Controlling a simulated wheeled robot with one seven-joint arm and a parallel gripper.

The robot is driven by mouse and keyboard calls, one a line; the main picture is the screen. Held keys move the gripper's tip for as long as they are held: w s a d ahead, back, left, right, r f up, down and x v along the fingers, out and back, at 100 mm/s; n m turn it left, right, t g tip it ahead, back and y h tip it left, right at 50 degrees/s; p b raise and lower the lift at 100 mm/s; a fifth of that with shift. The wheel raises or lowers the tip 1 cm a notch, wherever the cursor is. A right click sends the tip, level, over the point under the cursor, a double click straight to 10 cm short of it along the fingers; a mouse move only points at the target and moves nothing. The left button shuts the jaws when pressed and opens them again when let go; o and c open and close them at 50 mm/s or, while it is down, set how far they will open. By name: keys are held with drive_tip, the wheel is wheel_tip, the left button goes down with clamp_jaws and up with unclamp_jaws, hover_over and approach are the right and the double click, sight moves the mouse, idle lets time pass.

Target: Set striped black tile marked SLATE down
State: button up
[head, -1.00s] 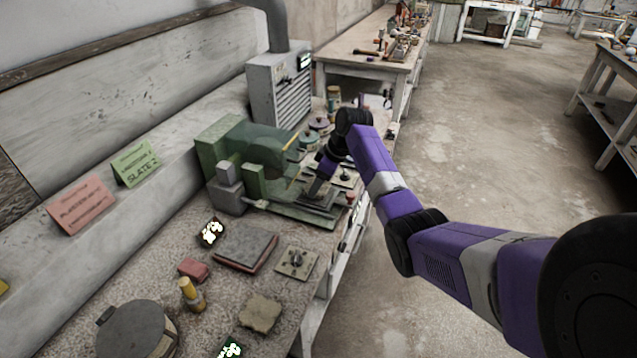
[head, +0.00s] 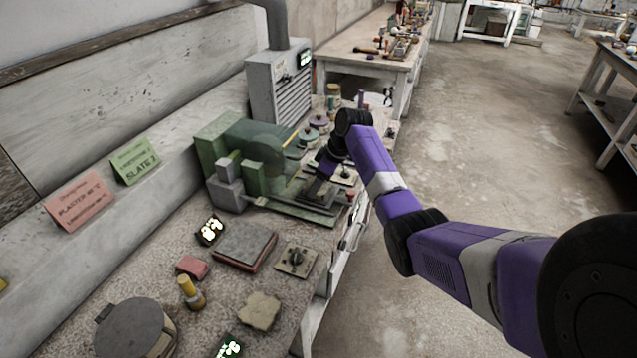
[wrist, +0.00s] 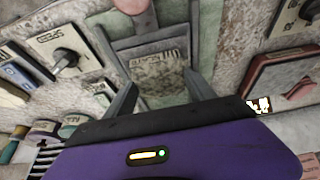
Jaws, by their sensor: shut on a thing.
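The striped black tile marked SLATE (wrist: 158,72) shows in the wrist view as a dark, mottled slab with a lettered band. It is between the two fingers of my gripper (wrist: 160,88), which is shut on it. In the head view, my gripper (head: 318,187) points down over the front part of the green machine (head: 245,165). The tile there is mostly hidden by the gripper and too small to make out. I cannot tell whether the tile touches the surface below it.
A dark slab with a red edge (head: 244,246), a plate with a knob (head: 296,258), a small red block (head: 193,267) and a yellow-topped bottle (head: 191,294) stand on the near bench. A grey vented box (head: 279,88) stands behind the machine. The bench edge is close on the right.

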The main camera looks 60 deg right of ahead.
drive_tip(key=shift+f, duration=0.15)
drive_tip(key=o, duration=1.8)
drive_tip(key=shift+r+p, duration=1.7)
drive_tip(key=shift+r, duration=0.35)
drive_tip(key=shift+f, duration=0.1)
